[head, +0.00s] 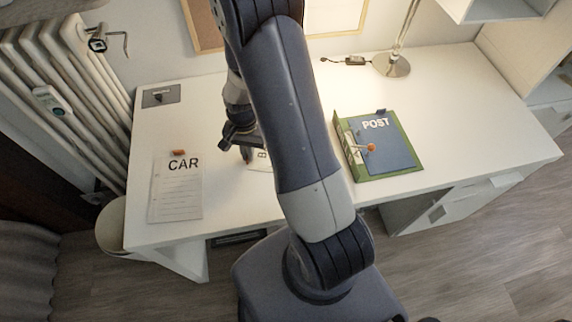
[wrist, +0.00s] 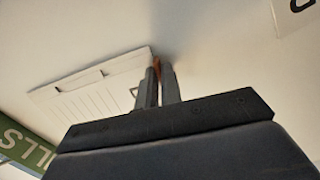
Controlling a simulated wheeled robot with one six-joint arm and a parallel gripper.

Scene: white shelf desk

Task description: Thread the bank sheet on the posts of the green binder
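The green binder (head: 341,135) lies open on the right half of the desk, with a blue sheet marked POST (head: 392,150) on it. In the wrist view a green strip lettered "LLS" (wrist: 28,147) shows at lower left. A white lined sheet with two slots along one edge (wrist: 85,88), which I take as the bank sheet, is beside my gripper (wrist: 161,70); its title is hidden. The fingers are close together, with a small orange tab (wrist: 157,66) between their tips. In the head view my gripper (head: 243,147) is left of the binder, partly behind my arm.
A white sheet marked CAR (head: 176,195) with an orange tab lies at the desk's left. A dark grey plate (head: 161,96) is at the back left corner. A lamp base (head: 391,65) stands behind the binder. The desk's right end (head: 480,120) is clear.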

